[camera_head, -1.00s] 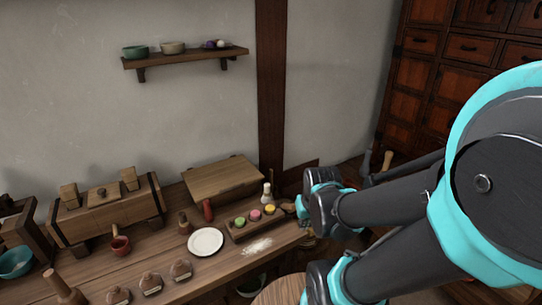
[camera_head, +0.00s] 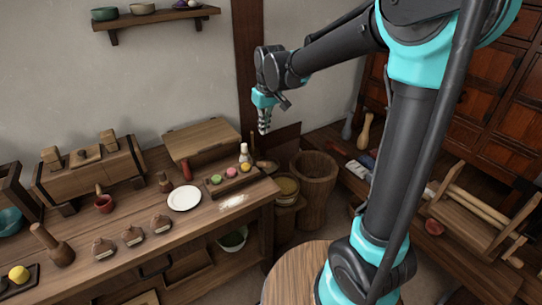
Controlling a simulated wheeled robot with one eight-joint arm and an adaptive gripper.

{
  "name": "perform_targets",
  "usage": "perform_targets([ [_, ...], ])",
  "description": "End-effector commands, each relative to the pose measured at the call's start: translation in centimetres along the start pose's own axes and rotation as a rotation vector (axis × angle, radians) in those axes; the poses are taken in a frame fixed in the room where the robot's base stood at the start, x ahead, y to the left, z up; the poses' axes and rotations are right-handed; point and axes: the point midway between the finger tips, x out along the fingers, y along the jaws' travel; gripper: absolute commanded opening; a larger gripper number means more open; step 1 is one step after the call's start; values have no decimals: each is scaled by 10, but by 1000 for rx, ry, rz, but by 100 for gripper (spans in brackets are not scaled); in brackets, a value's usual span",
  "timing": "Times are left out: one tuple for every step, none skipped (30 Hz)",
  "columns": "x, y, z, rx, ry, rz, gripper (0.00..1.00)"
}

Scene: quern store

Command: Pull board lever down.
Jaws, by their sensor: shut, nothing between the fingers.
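A slanted wooden board (camera_head: 203,138) lies at the back of the workbench, against the wall. A small upright red handle (camera_head: 187,169) stands at its front edge. A dark wooden peg (camera_head: 165,182) stands just left of it. I cannot tell for sure which of these is the board lever. My gripper (camera_head: 264,128) is shut and empty, pointing down in the air, to the right of the board and apart from it. Nothing touches the board or the red handle from my arm.
A white plate (camera_head: 184,197) and a tray (camera_head: 236,181) of coloured pieces lie in front of the board. A pale bottle (camera_head: 245,153) stands behind the tray. A dark post (camera_head: 246,60) rises behind my gripper. A round wooden top (camera_head: 290,275) is at the front.

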Motion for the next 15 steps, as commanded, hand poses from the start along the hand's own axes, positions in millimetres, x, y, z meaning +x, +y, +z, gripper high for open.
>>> perform_targets([
  [8, 0, 0, 0, 0, 0, 0],
  [13, 0, 0, 1, 0, 0, 0],
  [21, 0, 0, 1, 0, 0, 0],
  [27, 0, 0, 1, 0, 0, 0],
  [33, 0, 0, 1, 0, 0, 0],
  [41, 0, 0, 1, 0, 0, 0],
  [47, 0, 0, 1, 1, 0, 0],
  [52, 0, 0, 1, 1, 0, 0],
  [60, 0, 0, 1, 1, 0, 0],
  [66, 0, 0, 1, 1, 0, 0],
  [72, 0, 0, 1, 1, 0, 0],
  [79, 0, 0, 1, 1, 0, 0],
  [84, 0, 0, 1, 1, 0, 0],
  [89, 0, 1, 1, 1, 0, 0],
  [93, 0, 7, 2, 1, 0, 0],
])
